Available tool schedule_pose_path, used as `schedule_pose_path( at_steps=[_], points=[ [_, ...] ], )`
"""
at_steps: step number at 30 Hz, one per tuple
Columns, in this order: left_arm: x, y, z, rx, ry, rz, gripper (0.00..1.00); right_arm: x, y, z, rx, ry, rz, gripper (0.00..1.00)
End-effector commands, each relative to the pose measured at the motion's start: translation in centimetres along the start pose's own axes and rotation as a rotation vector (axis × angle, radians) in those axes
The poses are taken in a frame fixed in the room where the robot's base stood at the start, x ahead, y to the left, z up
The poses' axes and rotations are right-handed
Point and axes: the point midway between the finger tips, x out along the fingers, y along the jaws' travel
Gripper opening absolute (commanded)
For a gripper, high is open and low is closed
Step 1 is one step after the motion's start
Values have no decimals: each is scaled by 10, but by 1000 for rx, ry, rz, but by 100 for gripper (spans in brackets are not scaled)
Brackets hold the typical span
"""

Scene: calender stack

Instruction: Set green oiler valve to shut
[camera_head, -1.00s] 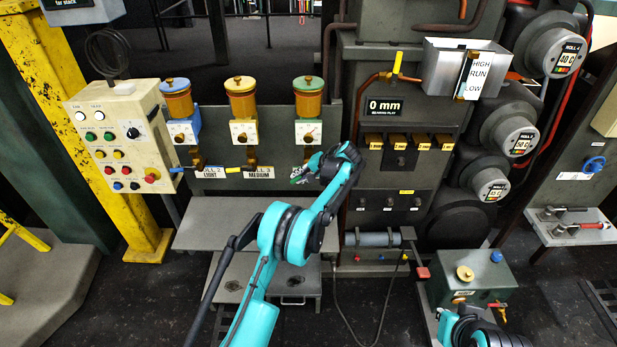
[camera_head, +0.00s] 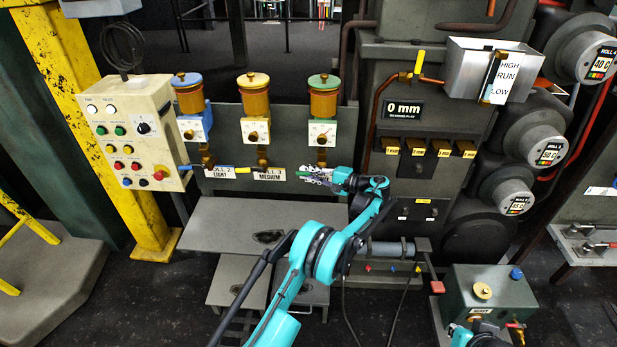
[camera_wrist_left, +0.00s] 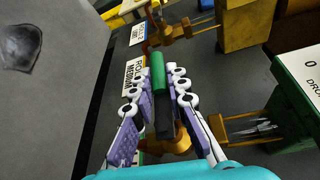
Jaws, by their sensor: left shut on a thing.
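The green oiler (camera_head: 323,98) is an amber cup with a green lid, the rightmost of three oilers on the grey panel. Its valve handle (camera_head: 303,173) has a green grip that points left, roughly level, in the head view. My left gripper (camera_head: 318,175) is at this handle, below the cup. In the left wrist view my left gripper (camera_wrist_left: 162,92) has its fingers closed along both sides of the dark lever, and the green grip (camera_wrist_left: 158,72) sticks out past the fingertips. The gripper partly hides the valve body. My right gripper is out of view.
The yellow oiler (camera_head: 254,98) and blue oiler (camera_head: 188,95) stand to the left, with yellow and blue handles pointing left. A beige control box (camera_head: 135,140) is farther left. A grey shelf (camera_head: 225,220) lies below. The rolls machine (camera_head: 420,125) rises close on the right.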

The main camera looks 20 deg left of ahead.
Motion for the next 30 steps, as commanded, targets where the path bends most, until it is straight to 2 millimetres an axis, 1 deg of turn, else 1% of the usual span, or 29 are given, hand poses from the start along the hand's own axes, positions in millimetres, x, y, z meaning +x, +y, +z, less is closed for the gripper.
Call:
schedule_pose_path(
  at_steps=[1,17,18,20,30],
  points=[
    [-1,4,0,7,-3,-4,0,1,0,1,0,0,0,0],
    [-1,1,1,15,-8,-26,0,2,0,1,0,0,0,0],
    [-1,1,1,15,-8,-26,20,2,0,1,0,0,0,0],
    [-1,1,1,14,-8,-26,35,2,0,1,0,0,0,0],
    [-2,0,0,13,-6,-28,35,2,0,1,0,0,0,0]
  ],
)
